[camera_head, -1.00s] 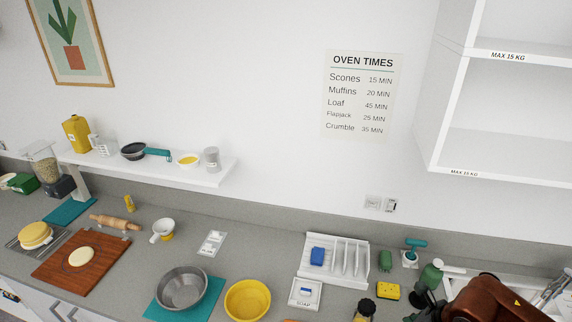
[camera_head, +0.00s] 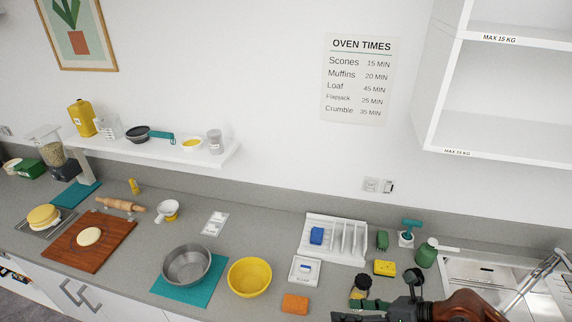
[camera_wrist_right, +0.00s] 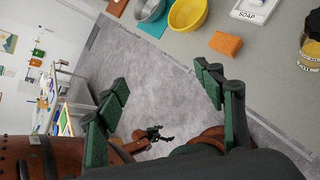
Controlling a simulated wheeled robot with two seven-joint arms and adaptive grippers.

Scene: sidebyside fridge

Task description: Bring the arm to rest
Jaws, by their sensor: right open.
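My right arm (camera_head: 470,307) comes in at the bottom right of the head view. Its right gripper (camera_head: 345,310) is at the bottom edge, over the counter's front part and pointing left. In the right wrist view the gripper (camera_wrist_right: 160,77) has its green fingers spread wide with nothing between them, only grey floor behind. A brown arm end with a small dark gripper (camera_wrist_right: 152,133), apparently my left one, shows low in the wrist view; its jaws are too small to read. The left gripper is not in the head view.
Near the right gripper are an orange sponge (camera_head: 295,304), a dark jar (camera_head: 362,286), a yellow sponge (camera_head: 385,268) and a green bottle (camera_head: 426,253). A yellow bowl (camera_head: 249,277) and a grey bowl (camera_head: 187,265) stand further left. The sink (camera_head: 480,272) is at right.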

